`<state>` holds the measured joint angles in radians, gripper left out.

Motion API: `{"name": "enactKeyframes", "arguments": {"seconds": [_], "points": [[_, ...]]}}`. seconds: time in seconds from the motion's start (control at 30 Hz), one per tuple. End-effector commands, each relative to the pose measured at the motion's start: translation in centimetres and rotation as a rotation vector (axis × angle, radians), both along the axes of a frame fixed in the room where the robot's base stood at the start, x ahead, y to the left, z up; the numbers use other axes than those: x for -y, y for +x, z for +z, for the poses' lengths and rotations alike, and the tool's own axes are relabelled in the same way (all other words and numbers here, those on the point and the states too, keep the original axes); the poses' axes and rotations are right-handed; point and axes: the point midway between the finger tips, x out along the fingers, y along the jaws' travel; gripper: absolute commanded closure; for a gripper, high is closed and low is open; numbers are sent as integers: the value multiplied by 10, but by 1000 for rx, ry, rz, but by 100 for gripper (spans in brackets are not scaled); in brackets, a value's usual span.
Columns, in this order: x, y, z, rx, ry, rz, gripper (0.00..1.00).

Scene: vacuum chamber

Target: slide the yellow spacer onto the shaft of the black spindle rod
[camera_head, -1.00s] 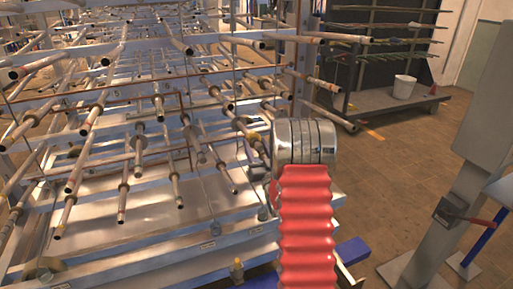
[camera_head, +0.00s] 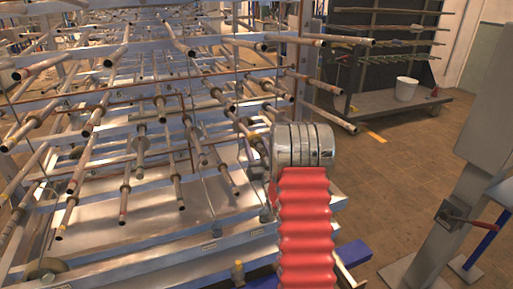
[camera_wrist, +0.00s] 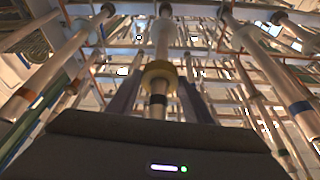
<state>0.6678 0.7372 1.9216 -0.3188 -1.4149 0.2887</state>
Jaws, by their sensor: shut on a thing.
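In the wrist view the yellow spacer (camera_wrist: 158,71) is a ring between the two fingers of my gripper (camera_wrist: 158,86), which is shut on it. The black spindle rod (camera_wrist: 157,105) is a pale shaft with a black band near its near end. The spacer appears to be around this shaft, with the banded end showing on the near side of the ring. A thicker pale hub (camera_wrist: 164,35) sits farther along the rod. How snugly the ring sits cannot be told. In the head view my wrist and red arm cover hide the fingers, and I cannot make out the spacer.
The metal rack (camera_head: 150,262) fills the left of the head view.

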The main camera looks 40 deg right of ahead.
Motion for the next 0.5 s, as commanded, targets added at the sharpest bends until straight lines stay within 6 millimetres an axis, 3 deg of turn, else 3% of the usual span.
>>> {"name": "enactKeyframes", "arguments": {"seconds": [0.5], "points": [[4, 14, -2, 0, 1, 0, 76]]}}
